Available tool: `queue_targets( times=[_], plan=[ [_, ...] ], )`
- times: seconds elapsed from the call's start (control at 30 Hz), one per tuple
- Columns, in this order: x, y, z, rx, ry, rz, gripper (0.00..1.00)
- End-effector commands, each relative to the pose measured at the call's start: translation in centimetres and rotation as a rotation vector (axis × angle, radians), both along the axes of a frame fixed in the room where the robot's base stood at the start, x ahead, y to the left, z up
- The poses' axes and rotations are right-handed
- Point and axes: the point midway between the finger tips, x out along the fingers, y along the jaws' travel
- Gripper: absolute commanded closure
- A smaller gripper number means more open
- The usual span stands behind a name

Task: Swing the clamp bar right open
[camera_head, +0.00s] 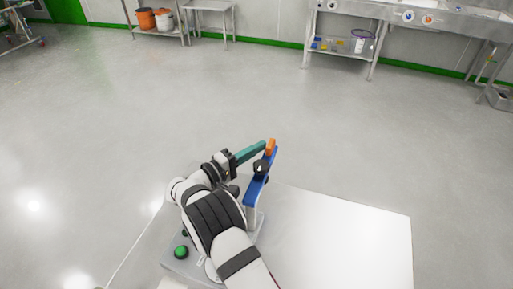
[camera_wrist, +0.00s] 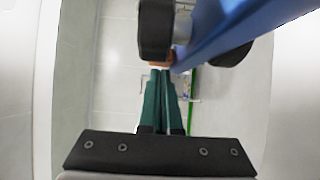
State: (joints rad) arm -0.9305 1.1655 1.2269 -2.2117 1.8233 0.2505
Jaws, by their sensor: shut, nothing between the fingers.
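The clamp bar is a blue bar (camera_head: 257,187) with an orange end (camera_head: 270,147) and a black knob (camera_head: 261,167). It stands out above the white table on a pale post (camera_head: 251,214). My gripper (camera_head: 263,146) has teal fingers, shut and empty, with the tips right beside the orange end. In the wrist view the blue bar (camera_wrist: 240,28) crosses the upper right. The closed fingertips (camera_wrist: 160,75) point at the orange end (camera_wrist: 158,65), which is partly hidden behind a black cylinder (camera_wrist: 155,30). I cannot tell whether the tips touch it.
The white table (camera_head: 345,235) is bare to the right of the clamp. A green button (camera_head: 181,252) sits on a grey base at the left. Open floor lies beyond, with steel benches (camera_head: 345,27) far back.

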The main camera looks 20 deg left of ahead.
Motion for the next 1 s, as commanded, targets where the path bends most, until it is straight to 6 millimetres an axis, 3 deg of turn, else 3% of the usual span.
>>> queue_targets(
  times=[0.3, 0.43, 1.0],
  plan=[
    [-0.1, 0.1, 0.0, 0.0, 0.0, 0.001, 1.0],
    [-1.2, 0.9, 0.0, -0.001, 0.001, 0.004, 1.0],
    [-12.1, 7.4, 0.0, 0.0, 0.0, 0.003, 1.0]
  ],
)
